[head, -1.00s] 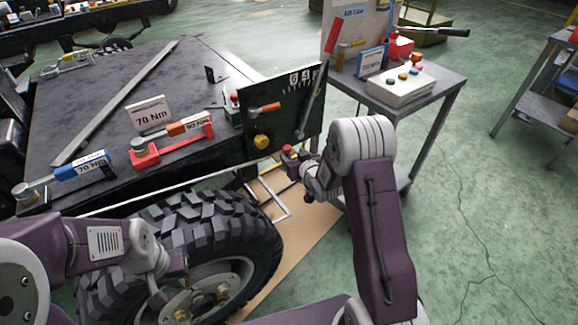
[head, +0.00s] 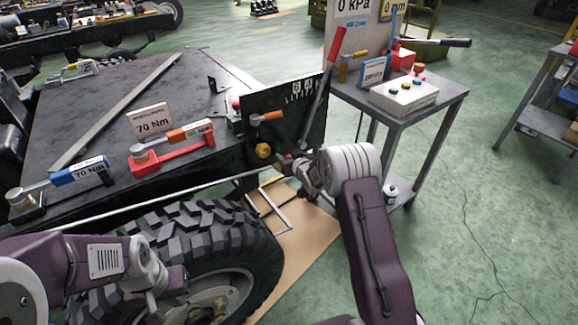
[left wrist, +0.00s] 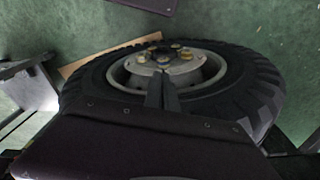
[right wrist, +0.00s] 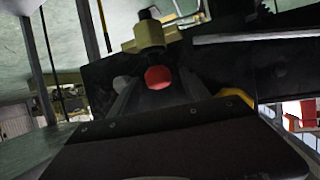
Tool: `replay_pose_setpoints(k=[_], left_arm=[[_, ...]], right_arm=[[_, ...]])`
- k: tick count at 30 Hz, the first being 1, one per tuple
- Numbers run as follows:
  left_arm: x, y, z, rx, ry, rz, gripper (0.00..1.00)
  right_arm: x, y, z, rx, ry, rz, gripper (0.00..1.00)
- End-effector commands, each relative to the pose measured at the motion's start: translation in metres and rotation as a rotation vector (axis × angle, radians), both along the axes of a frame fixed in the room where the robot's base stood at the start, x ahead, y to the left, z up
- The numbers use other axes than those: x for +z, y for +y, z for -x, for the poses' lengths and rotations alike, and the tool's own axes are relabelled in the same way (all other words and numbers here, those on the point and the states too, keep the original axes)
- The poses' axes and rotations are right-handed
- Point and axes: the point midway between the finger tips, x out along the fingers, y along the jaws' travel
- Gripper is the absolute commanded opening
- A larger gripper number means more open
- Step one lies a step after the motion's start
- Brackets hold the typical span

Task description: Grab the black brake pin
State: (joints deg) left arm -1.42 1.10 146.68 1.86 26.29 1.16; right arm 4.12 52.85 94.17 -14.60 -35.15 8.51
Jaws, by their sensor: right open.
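I cannot surely pick out the black brake pin. A small black tip (right wrist: 149,14) tops a yellow block (right wrist: 148,38) in the right wrist view and may be it. A round red knob (right wrist: 158,77) shows between the open fingers of my right gripper (right wrist: 155,90); I cannot tell whether they touch it. In the head view my right gripper (head: 290,164) is in front of the lower right part of the black panel (head: 285,122). My left gripper (left wrist: 161,80) looks shut and empty, above the wheel hub (left wrist: 165,62).
The panel carries an orange-handled lever (head: 266,116), a yellow knob (head: 263,150) and a red-handled lever (head: 333,48). Torque wrenches lie on the dark chassis top (head: 90,120). The tyre (head: 235,235) is below.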

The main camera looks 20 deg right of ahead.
Motion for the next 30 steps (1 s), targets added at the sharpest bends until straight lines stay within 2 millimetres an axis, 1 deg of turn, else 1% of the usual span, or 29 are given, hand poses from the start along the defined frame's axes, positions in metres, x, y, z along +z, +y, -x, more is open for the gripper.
replay_pose_setpoints(k=[3,4,5,6,8,9,10,17,19,20,23,24,27,30], left_arm=[[0.001,0.000,0.000,0.000,0.000,0.000,0.00],[0.001,0.000,0.000,0.000,0.000,0.000,0.00],[0.001,0.000,0.000,0.000,0.000,0.000,0.00],[0.001,0.000,0.000,0.000,0.000,0.000,0.00],[0.001,0.000,0.000,0.000,0.000,0.000,0.00],[0.001,0.000,0.000,0.000,0.000,0.000,0.00],[0.001,0.000,0.000,0.000,0.000,0.000,0.00],[0.001,0.000,0.000,0.000,0.000,0.000,0.00],[0.005,0.000,0.000,0.000,0.000,0.000,0.00],[0.007,0.000,0.000,0.000,0.000,0.000,0.00],[0.018,0.000,0.000,0.000,0.000,0.000,0.00],[0.023,0.000,0.000,0.000,0.000,0.000,0.00],[0.031,0.000,0.000,0.000,0.000,0.000,0.00],[0.036,0.000,0.000,0.000,0.000,0.000,0.00]], right_arm=[[0.001,0.000,0.000,0.000,0.000,0.000,0.55],[0.001,0.000,0.000,0.000,0.000,0.000,0.50],[0.001,0.000,0.000,0.000,0.000,0.000,0.41],[0.001,0.000,0.000,0.000,0.000,0.000,0.30],[0.001,0.000,0.000,0.000,0.000,0.000,0.14],[0.001,0.000,0.000,0.000,0.000,0.000,0.02],[0.001,0.000,0.001,0.000,0.000,0.000,0.00],[0.002,0.000,0.000,0.000,-0.001,0.000,0.00],[0.009,0.000,0.000,0.000,-0.003,0.000,0.00],[0.015,0.000,0.000,0.000,-0.003,0.000,0.00],[0.040,0.000,0.000,0.000,-0.005,-0.001,0.00],[0.052,0.000,0.000,0.000,-0.006,-0.001,0.00],[0.075,0.000,0.000,0.000,-0.005,0.000,0.00],[0.091,0.000,0.000,0.000,-0.003,0.000,0.00]])
